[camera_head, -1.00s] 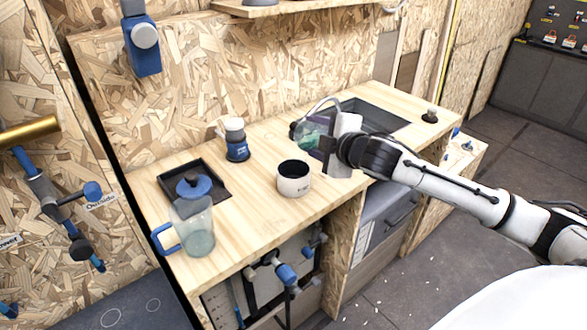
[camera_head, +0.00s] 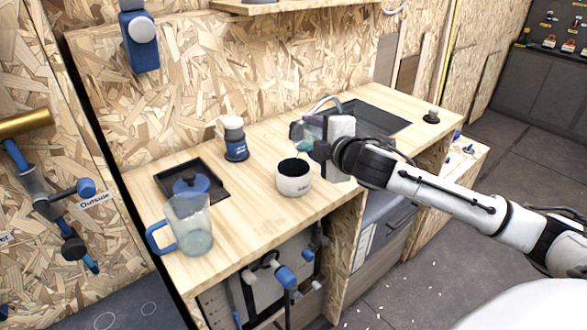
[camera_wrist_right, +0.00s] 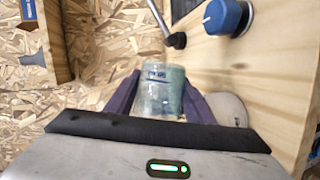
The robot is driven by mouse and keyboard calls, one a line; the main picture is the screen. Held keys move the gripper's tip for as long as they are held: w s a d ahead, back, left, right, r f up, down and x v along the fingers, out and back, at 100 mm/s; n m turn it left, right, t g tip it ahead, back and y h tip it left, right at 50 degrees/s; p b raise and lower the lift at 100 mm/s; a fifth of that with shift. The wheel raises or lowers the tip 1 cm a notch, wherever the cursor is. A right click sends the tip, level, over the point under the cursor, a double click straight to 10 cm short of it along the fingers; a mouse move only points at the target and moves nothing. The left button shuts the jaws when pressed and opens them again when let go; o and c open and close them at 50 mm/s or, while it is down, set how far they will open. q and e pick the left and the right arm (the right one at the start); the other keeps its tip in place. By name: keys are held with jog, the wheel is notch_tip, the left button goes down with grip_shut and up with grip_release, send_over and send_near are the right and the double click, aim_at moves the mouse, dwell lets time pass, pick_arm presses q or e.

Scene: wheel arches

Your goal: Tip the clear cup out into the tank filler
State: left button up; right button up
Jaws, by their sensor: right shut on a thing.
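The clear cup (camera_head: 301,133), with teal liquid in it, is held in my right gripper (camera_head: 318,143) above the counter. It is tilted, its lower left end near the far right rim of a round white pot with a dark open top (camera_head: 293,180), which looks like the tank filler. Its label is too small to read. In the right wrist view the cup (camera_wrist_right: 160,92) sits between the two purple fingers (camera_wrist_right: 163,100), and part of the pale pot (camera_wrist_right: 228,110) shows beside the right finger. Whether liquid is falling is unclear. My left gripper is not in view.
A dark sink (camera_head: 375,117) lies behind my gripper. The front middle counter is clear.

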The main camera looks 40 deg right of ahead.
jog(key=shift+a+r+n+b, duration=0.15)
jog(key=shift+a+n+b, duration=0.15)
jog(key=shift+a+b, duration=0.15)
jog(key=shift+a+r+n+h, duration=0.1)
jog(key=shift+r+n+h, duration=0.05)
jog(key=shift+n+h, duration=0.15)
jog(key=shift+d+r+t, duration=0.1)
jog(key=shift+d+t, duration=0.1)
jog(key=shift+t, duration=0.1)
jog(key=shift+r+n, duration=0.1)
jog(key=shift+n, duration=0.3)
